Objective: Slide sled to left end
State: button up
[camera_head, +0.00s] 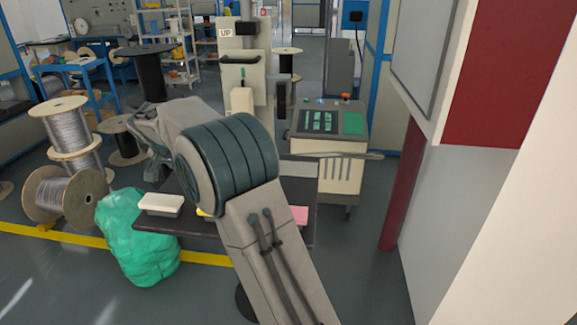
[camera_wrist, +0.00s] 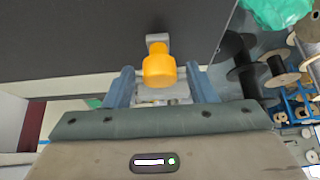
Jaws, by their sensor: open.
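In the wrist view a yellow-orange knob (camera_wrist: 159,66) stands on a small grey block (camera_wrist: 157,38) against a dark surface (camera_wrist: 90,35). It appears to be the sled's handle, but the full sled and its track cannot be made out. My gripper (camera_wrist: 160,69) is open, with one blue-grey finger on each side of the knob and visible gaps. Contact cannot be seen.
In the head view a dark table (camera_head: 185,231) carries a white block (camera_head: 161,205) and a pink item (camera_head: 298,215). A green bag (camera_head: 137,240) sits at its left. A control console (camera_head: 330,130) stands behind. A wall closes off the right.

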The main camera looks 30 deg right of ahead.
jog(key=shift+r+p, duration=2.2)
jog(key=shift+r, duration=1.2)
jog(key=s+d+r+n+g+y+p, duration=0.1)
jog(key=s+d+r+n+p, duration=0.15)
jog(key=s, duration=0.75)
jog(key=s+d+r+n+g+y+p, duration=0.1)
jog(key=s+d+r+p, duration=0.2)
jog(key=s, duration=0.6)
jog(key=s+d+f+n+y+p, duration=0.1)
jog(key=s+f+n+p, duration=0.1)
jog(key=s, duration=1.9)
jog(key=shift+s+d+f+n+g+y, duration=0.15)
jog(key=shift+f+n+g+y, duration=0.2)
jog(key=shift+n, duration=0.2)
